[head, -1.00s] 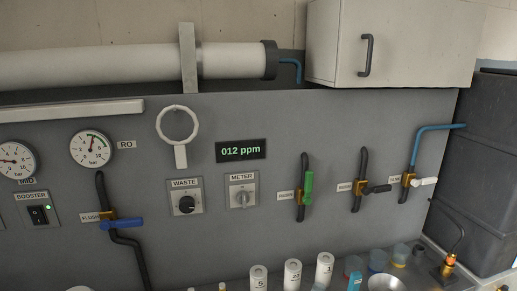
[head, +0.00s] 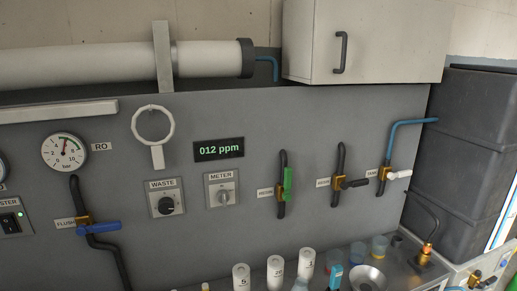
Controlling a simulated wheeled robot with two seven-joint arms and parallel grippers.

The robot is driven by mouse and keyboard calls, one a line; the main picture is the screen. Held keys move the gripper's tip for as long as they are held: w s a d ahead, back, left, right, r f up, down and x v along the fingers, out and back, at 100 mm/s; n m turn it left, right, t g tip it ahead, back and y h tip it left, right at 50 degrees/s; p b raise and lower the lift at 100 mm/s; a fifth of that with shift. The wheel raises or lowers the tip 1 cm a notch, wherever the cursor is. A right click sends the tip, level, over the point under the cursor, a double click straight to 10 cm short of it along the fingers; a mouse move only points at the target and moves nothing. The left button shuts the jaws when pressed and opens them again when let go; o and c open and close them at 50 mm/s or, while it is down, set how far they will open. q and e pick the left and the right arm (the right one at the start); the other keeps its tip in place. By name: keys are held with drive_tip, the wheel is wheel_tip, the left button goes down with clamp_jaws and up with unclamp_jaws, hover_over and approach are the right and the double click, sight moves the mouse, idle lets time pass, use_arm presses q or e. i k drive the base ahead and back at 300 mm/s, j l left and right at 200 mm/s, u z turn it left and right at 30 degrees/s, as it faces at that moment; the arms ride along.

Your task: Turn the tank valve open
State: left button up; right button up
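The tank valve (head: 383,174) is a brass body on a black pipe at the right of the grey panel. Its white lever (head: 399,174) points right, across the pipe. A small label beside it appears to read TANK. A blue tube (head: 410,122) runs from the top of its pipe to the dark grey tank (head: 475,150) at the right. Neither of my grippers shows in the head view.
Left of it are a valve with a black lever (head: 354,184) and one with a green lever (head: 288,184). A cabinet (head: 385,40) hangs above.

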sight(391, 176)
drive_tip(key=i+l, duration=0.2)
drive_tip(key=l, duration=0.2)
drive_tip(key=i+l+z, duration=0.1)
drive_tip(key=i+l, duration=0.15)
drive_tip(key=l, duration=0.15)
drive_tip(key=i+l, duration=0.2)
drive_tip(key=l, duration=0.2)
